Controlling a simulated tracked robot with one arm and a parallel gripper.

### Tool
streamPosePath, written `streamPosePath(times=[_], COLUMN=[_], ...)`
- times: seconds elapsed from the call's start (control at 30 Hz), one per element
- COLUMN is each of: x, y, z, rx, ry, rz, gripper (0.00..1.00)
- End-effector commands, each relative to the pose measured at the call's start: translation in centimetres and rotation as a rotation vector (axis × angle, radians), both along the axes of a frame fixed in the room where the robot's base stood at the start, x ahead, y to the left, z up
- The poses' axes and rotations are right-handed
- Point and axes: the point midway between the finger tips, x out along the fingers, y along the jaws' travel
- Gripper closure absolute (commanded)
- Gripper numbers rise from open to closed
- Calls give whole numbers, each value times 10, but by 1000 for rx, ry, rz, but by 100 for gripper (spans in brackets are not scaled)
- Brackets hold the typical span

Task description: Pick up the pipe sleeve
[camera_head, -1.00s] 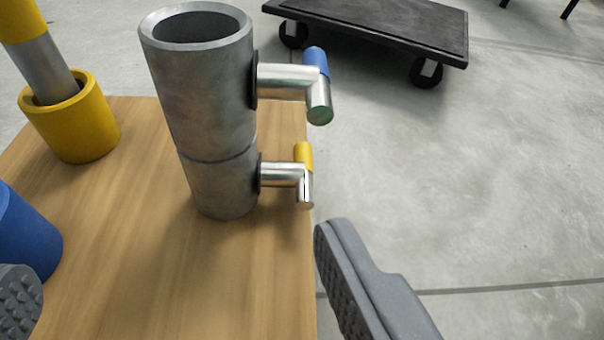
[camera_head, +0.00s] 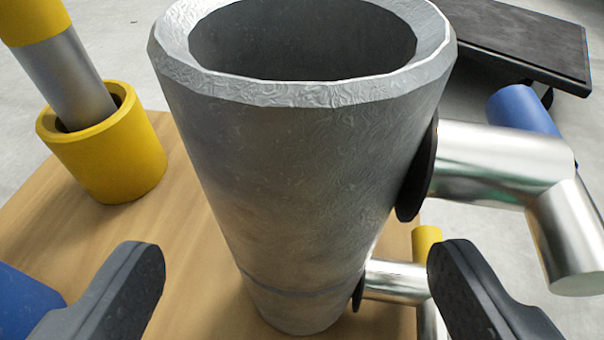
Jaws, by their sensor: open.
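The pipe sleeve (camera_head: 290,170) is a grey, open-topped metal cylinder standing upright on a wooden table. A seam rings it low down, and I cannot tell whether it is one piece or two stacked ones. My gripper (camera_head: 298,255) is open, one finger in view on each side of the sleeve's lower part. Both fingers look apart from it. The right finger overlaps the lower branch in the picture, and contact cannot be told.
A yellow cup (camera_head: 115,165) with a silver and yellow rod (camera_head: 60,75) stands on the wooden table (camera_head: 165,235) at left. Part of a blue object (camera_head: 25,305) shows at lower left. A black wheeled dolly (camera_head: 520,40) is on the floor at upper right.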

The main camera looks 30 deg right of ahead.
Motion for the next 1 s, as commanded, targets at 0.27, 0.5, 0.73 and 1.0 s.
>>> streamPosePath(times=[0.27,0.5,0.73,1.0], x=[26,26,26,26], y=[-14,-14,-13,-13], z=[-16,-14,-14,-11], rx=[1,0,0,0], ry=[3,3,2,2], rz=[-1,0,0,1], gripper=[23,34,90,90])
